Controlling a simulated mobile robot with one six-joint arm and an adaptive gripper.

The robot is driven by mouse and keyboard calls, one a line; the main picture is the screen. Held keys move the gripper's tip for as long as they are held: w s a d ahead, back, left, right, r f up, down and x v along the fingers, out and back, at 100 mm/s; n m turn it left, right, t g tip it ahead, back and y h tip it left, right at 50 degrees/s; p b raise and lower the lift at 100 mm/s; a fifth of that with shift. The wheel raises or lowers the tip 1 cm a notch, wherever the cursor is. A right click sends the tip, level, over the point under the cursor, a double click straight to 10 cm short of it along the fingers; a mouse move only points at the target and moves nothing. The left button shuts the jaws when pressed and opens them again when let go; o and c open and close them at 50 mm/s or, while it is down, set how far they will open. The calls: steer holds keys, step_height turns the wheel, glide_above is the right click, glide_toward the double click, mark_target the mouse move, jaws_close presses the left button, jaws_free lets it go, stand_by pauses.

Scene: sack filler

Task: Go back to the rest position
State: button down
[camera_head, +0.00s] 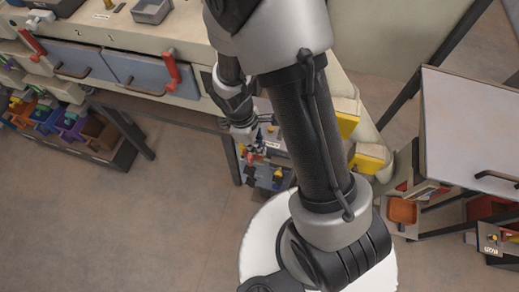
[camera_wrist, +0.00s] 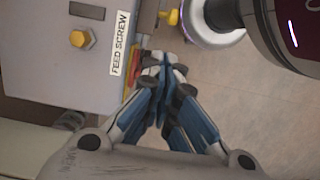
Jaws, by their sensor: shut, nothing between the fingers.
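My gripper (camera_wrist: 165,75) is shut with nothing between its fingers. In the wrist view its fingertips meet just right of a grey panel (camera_wrist: 50,50) that bears a "FEED SCREW" label (camera_wrist: 119,43) and a yellow hex knob (camera_wrist: 83,39). In the head view my gripper (camera_head: 257,148) is small and partly hidden, low in front of the machine and left of my arm. I cannot tell whether the fingertips touch the panel or a red and yellow part beside it.
A bench with grey-blue drawers (camera_head: 75,57) and red handles stands at the upper left, with coloured bins (camera_head: 45,120) below it. A grey cabinet (camera_head: 470,125) stands at the right, near an orange tray (camera_head: 403,210). The brown floor (camera_head: 140,225) at the lower left is clear.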

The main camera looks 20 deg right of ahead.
steer(key=shift+r, duration=0.35)
step_height(320, 180, up, 15)
steer(key=d+m+t+b, duration=0.1)
steer(key=d+m+t, duration=0.15)
steer(key=m, duration=0.25)
steer(key=s+a+r+m+t+y+b, duration=0.1)
steer(key=s+r+m, duration=0.4)
steer(key=s+r, duration=0.5)
steer(key=r+t+y, duration=0.1)
steer(key=t, duration=0.1)
steer(key=shift+s+r+m+t+b, duration=0.3)
steer(key=shift+s+m+t+b, duration=0.05)
steer(key=shift+s+m, duration=0.05)
steer(key=c, duration=2.4)
jaws_free()
